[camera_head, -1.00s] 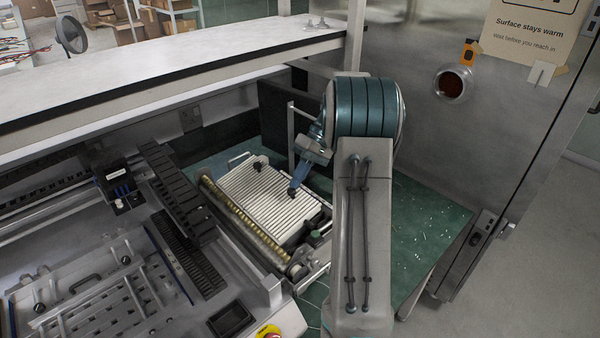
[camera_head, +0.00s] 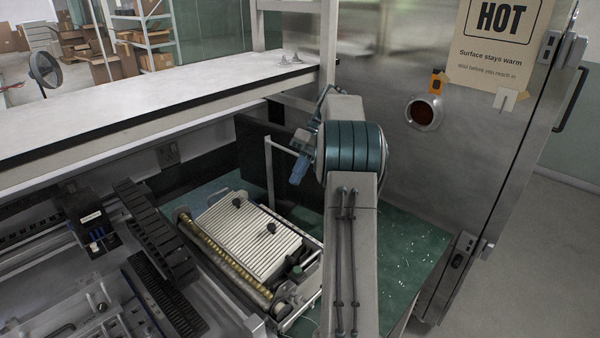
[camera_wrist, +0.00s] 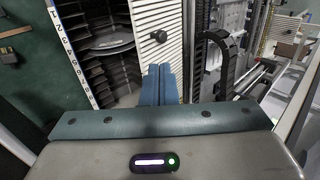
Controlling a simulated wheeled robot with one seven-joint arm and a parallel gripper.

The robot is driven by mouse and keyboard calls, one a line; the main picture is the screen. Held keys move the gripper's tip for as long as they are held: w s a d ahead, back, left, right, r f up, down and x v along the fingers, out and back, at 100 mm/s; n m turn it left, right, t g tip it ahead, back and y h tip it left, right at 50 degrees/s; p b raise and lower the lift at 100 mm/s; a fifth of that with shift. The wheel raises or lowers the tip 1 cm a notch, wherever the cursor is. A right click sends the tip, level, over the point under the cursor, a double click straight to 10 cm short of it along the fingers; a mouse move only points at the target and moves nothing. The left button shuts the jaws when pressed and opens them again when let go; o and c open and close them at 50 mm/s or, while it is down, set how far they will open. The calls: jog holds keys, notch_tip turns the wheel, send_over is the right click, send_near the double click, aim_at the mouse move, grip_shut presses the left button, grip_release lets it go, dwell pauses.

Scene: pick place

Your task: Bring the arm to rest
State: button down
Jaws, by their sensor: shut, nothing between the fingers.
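My gripper (camera_head: 299,170) hangs in the air above and behind the right end of a ribbed white panel (camera_head: 240,245), clear of it. In the wrist view its two blue fingers (camera_wrist: 161,84) are pressed together with nothing between them. My arm stands raised and bent over the green table, and its links hide part of the table and the back wall. The ribbed panel also shows in the wrist view (camera_wrist: 175,18), beyond the fingertips, with a black knob (camera_wrist: 158,36) on it.
A white-topped shelf (camera_head: 150,85) runs along the left, with a thin upright post (camera_head: 269,172) close to my gripper. A metal cabinet wall with a HOT sign (camera_head: 497,35) stands at right. The green table (camera_head: 415,240) is bare at right apart from small bits.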

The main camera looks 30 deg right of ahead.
jog(key=shift+w+d+r, duration=0.1)
jog(key=shift+d+r, duration=0.15)
jog(key=shift+d, duration=0.05)
jog(key=s+a+r+m+t+h, duration=0.1)
jog(key=s+a+r+h, duration=0.2)
jog(key=a, duration=0.5)
jog(key=s+a+r+m+h, duration=0.1)
jog(key=s+a+r+h, duration=0.1)
jog(key=s+a, duration=0.4)
jog(key=s+a+f+t+h, duration=0.1)
jog(key=s+a+f, duration=0.1)
jog(key=s, duration=0.3)
jog(key=s+a+f+t+h, duration=0.1)
jog(key=s+a+f+t, duration=0.1)
jog(key=s+a, duration=0.2)
jog(key=s+a+f+m+t, duration=0.1)
jog(key=s+a+f, duration=0.1)
jog(key=s, duration=0.5)
jog(key=shift+a+t+h, duration=0.4)
jog(key=shift+a, duration=0.15)
